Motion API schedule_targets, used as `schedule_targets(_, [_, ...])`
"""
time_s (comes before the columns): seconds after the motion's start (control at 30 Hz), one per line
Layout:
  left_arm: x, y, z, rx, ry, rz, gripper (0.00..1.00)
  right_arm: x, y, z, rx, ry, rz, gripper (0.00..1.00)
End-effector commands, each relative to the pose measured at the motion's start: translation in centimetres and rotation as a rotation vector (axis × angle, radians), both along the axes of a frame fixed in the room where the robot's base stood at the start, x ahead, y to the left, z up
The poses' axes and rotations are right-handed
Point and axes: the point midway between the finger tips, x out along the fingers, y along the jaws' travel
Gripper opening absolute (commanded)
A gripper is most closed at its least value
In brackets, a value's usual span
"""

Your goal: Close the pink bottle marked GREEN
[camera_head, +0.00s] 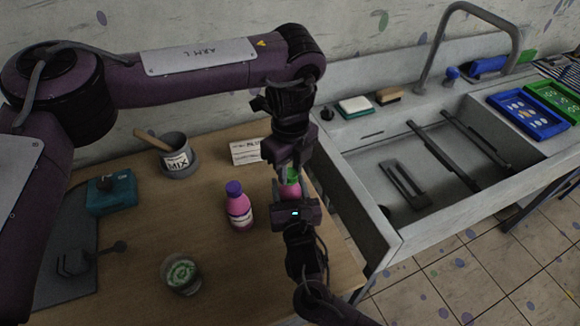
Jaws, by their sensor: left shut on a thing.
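A pink bottle (290,189) stands near the right edge of the wooden table, mostly hidden by my grippers, and no label is readable on it. A green cap (292,174) shows at its top. My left gripper (291,172) comes down from above and is shut on the green cap. Whether the cap is seated on the neck is hidden. My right gripper (290,200) reaches in from below at the bottle's body; its fingers are hidden. Another pink bottle (240,211) with a purple cap stands upright to the left.
A grey MIX pot (178,160) with a wooden handle, a white card (246,151), a teal block (111,193) and a glass (180,273) with green contents are on the table. A sink (375,215) with trays adjoins at right.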

Motion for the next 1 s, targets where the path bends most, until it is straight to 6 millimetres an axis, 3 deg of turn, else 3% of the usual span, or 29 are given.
schedule_targets(0.6, [0.11,0.01,-0.05,0.001,0.002,-1.407,0.01,-0.02,-0.03,-0.04,0.000,0.000,-0.001,0.00])
schedule_targets(0.73, [0.15,0.03,-0.06,0.003,0.003,-1.630,0.01,-0.02,-0.03,-0.04,0.000,0.000,-0.001,0.00])
schedule_targets(0.9, [0.15,0.03,-0.07,0.002,0.003,-1.640,0.01,-0.02,-0.03,-0.04,0.000,0.000,-0.001,0.00])
schedule_targets(0.93, [0.14,0.02,-0.07,0.002,0.003,-1.640,0.33,-0.02,-0.03,-0.04,0.000,0.000,-0.001,0.00])
schedule_targets(1.0, [0.13,0.01,-0.07,0.001,0.004,-1.640,0.42,-0.03,-0.02,-0.04,0.000,0.001,-0.001,0.00])
